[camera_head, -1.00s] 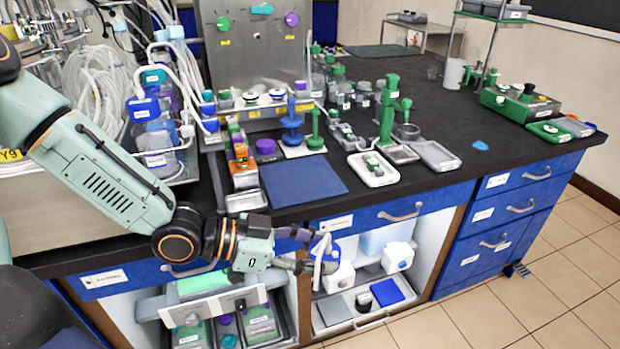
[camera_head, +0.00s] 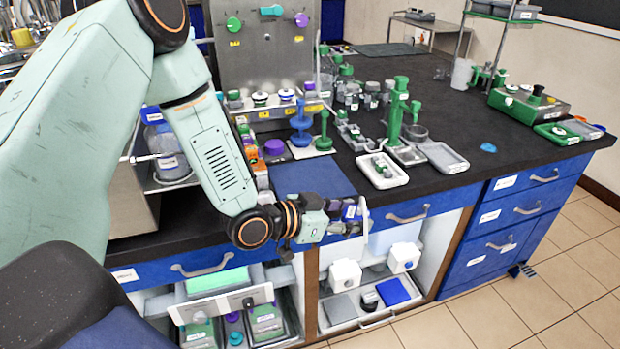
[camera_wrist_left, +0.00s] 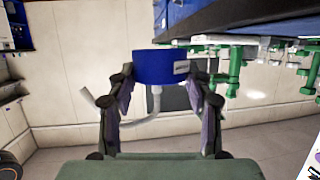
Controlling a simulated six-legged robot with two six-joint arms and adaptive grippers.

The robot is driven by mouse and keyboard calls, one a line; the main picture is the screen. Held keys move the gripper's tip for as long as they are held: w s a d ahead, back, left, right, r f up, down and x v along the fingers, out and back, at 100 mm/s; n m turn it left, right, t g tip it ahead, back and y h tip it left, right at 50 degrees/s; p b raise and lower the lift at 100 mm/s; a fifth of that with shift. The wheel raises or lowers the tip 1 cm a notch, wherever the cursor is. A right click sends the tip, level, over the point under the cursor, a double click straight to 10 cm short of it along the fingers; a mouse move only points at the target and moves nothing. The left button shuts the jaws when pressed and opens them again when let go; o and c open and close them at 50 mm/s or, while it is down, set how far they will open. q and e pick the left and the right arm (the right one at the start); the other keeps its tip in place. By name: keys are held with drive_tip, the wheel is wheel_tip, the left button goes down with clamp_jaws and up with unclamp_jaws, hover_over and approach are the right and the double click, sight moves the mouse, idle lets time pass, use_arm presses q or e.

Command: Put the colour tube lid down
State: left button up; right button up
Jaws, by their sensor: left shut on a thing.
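The tube lid (camera_wrist_left: 162,66) is a blue cylinder with a small label and a pale, bent tube stub. My left gripper (camera_wrist_left: 160,84) is shut on it, one finger on each side. In the head view the lid (camera_head: 349,211) is small and partly hidden by the fingers of my left gripper (camera_head: 346,219), with the pale tube at its right. The gripper is at the bench's front edge, in front of the blue drawer; its exact height over the top is unclear. My right gripper is not in view.
A blue mat (camera_head: 308,178) lies on the black bench (camera_head: 455,120), partly behind my left arm. A white tray (camera_head: 382,171) with small parts, a grey tray (camera_head: 440,157) and a green stand (camera_head: 397,112) are to the right. Blue (camera_head: 301,125) and green stands are behind the mat. Bare bench lies further right.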

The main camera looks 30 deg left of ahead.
use_arm(q)
drive_tip(key=w+a+r+n+t+y, duration=0.2)
drive_tip(key=w+a+r+n+y, duration=0.1)
drive_tip(key=w+a+n+y, duration=0.35)
wheel_tip(320, 180, up, 5)
drive_tip(key=n+g+y, duration=0.5)
drive_tip(key=n+y, duration=0.5)
drive_tip(key=y, duration=0.1)
hover_over(298, 186)
drive_tip(key=s+d, duration=0.3)
drive_tip(key=shift+m, duration=0.25)
drive_tip(key=f, duration=0.5)
drive_tip(key=shift+s+a+f, duration=0.3)
drive_tip(key=shift+w+f, duration=0.1)
drive_tip(key=shift+f, duration=0.45)
wheel_tip(298, 186, down, 3)
drive_tip(key=shift+r+b, duration=0.1)
drive_tip(key=shift+b, duration=0.45)
drive_tip(key=shift+f, duration=0.3)
drive_tip(key=shift+f, duration=0.1)
